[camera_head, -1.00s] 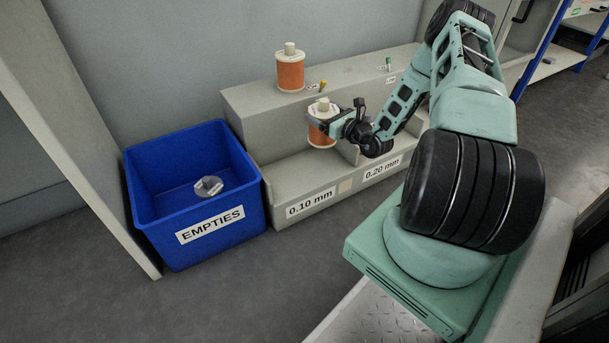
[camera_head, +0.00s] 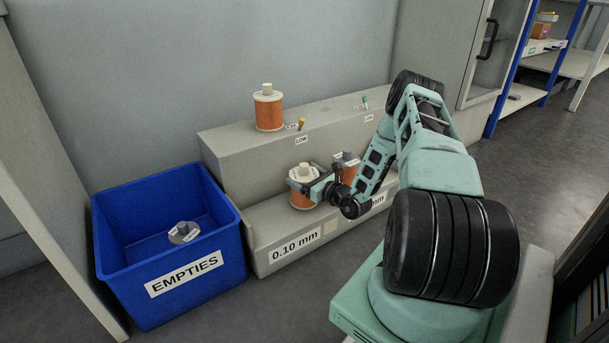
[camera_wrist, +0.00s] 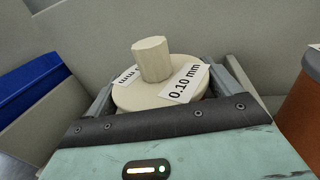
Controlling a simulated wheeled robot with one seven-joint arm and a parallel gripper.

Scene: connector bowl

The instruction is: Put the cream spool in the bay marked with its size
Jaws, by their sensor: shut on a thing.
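My gripper (camera_head: 312,180) is shut on a cream spool (camera_head: 300,172) wound with orange wire. In the wrist view the spool's cream top (camera_wrist: 140,95) and knob sit between the fingers, and its label reads 0.10 mm. The spool is upright at the bay marked 0.10 mm (camera_head: 295,246); I cannot tell whether it touches the bay floor. The neighbouring bay's label (camera_head: 378,199) is partly hidden by my arm, with only "mm" readable. A second cream-topped spool (camera_head: 268,109) stands on the upper step.
A spool with a grey knob (camera_head: 347,160) stands just right of the held one, partly hidden by my gripper. A blue bin marked EMPTIES (camera_head: 185,274) stands at the left with a grey empty spool (camera_head: 184,232) inside. Small yellow (camera_head: 302,123) and green (camera_head: 364,102) pegs stand on the upper step.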

